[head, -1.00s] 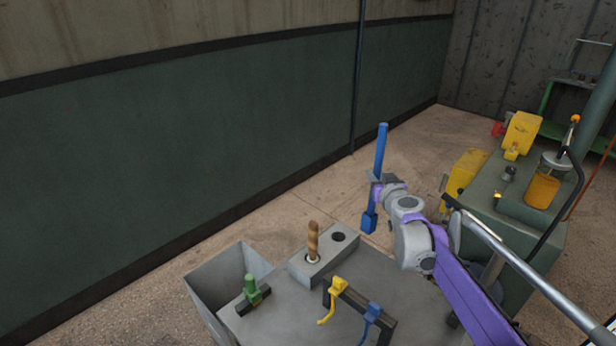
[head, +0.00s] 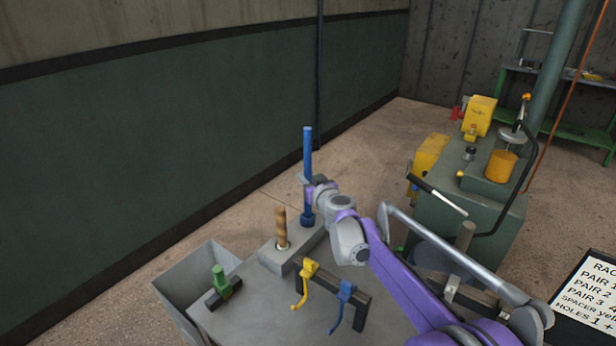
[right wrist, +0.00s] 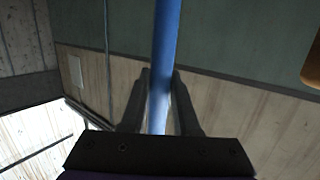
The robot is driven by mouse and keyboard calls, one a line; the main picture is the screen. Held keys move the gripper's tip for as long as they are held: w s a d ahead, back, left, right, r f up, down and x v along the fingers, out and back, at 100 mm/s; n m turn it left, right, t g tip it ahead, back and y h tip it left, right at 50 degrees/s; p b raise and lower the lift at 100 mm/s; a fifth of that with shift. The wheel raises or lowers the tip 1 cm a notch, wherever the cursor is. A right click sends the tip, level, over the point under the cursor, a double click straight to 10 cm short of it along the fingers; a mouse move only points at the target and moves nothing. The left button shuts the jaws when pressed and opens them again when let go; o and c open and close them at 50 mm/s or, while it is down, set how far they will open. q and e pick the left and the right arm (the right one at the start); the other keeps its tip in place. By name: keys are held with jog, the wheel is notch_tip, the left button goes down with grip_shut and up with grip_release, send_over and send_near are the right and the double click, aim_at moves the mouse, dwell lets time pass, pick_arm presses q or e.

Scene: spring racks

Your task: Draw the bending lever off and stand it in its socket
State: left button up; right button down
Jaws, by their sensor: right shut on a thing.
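The bending lever is a long blue bar (head: 308,150) with a wider blue foot (head: 307,219) at its lower end. It stands upright in the head view. My right gripper (head: 308,182) is shut on its middle part. The foot is at the right end of a grey block (head: 298,246), where the socket hole is covered from view. I cannot tell whether the foot is inside the hole or just above it. In the right wrist view the blue bar (right wrist: 165,50) runs up between the two dark fingers (right wrist: 160,105). My left gripper is not in view.
A wooden-handled tool (head: 281,228) stands in the same block, left of the lever. Yellow (head: 307,270) and blue hooks (head: 345,290) hang on a dark rack in front. A grey bin (head: 185,268) and a green-handled piece (head: 219,279) are left. A green machine (head: 465,190) stands right.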

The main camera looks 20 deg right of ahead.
jog(key=shift+f, duration=0.6)
dwell(0.5)
jog(key=c, duration=0.6)
grip_release()
